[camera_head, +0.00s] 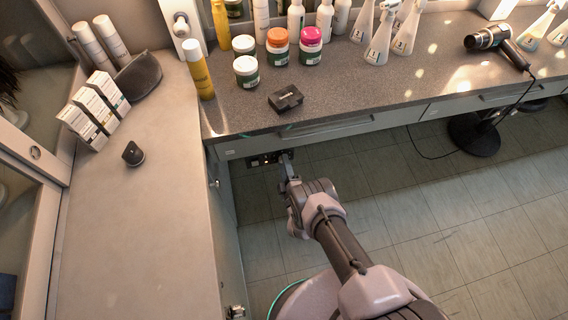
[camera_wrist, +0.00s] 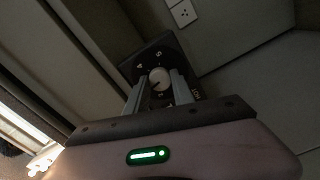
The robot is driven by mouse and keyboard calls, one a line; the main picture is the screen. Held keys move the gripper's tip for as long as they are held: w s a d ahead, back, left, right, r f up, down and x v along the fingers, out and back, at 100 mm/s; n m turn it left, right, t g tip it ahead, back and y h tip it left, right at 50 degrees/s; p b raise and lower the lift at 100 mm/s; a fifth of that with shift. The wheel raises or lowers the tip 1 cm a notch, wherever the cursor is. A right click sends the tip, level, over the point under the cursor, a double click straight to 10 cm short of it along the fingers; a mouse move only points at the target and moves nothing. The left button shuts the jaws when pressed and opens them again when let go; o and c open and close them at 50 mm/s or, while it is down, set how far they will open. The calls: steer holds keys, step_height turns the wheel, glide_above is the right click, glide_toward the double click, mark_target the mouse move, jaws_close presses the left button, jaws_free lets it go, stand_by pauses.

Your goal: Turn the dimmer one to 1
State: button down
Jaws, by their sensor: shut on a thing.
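The dimmer is a dark plate (camera_wrist: 148,58) with a pale round knob (camera_wrist: 160,78) and white markings around it, seen in the wrist view. My gripper (camera_wrist: 158,90) is shut on the knob, one finger on each side. The fingers hide the lower part of the dial, and I cannot read the knob's setting for sure. In the head view, a dark control panel (camera_head: 262,160) sits under the counter's front edge. My gripper (camera_head: 287,160) reaches its right part and covers the knob there.
A white wall socket (camera_wrist: 183,12) is near the plate. The counter (camera_head: 350,80) above carries jars, bottles, a small black box (camera_head: 286,98) and a hair dryer (camera_head: 497,43). A side counter (camera_head: 170,220) stands left. The tiled floor (camera_head: 430,190) to the right is mostly clear.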

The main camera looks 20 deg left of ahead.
steer(key=shift+w+r+n+b, duration=0.1)
steer(key=shift+n+b, duration=0.6)
steer(key=shift+n, duration=4.7)
steer(key=shift+w+n+b, duration=0.1)
steer(key=shift+n+b, duration=0.55)
steer(key=shift+n, duration=4.75)
steer(key=shift+s, duration=0.1)
steer(key=c, duration=1.1)
jaws_free()
steer(key=shift+f, duration=0.25)
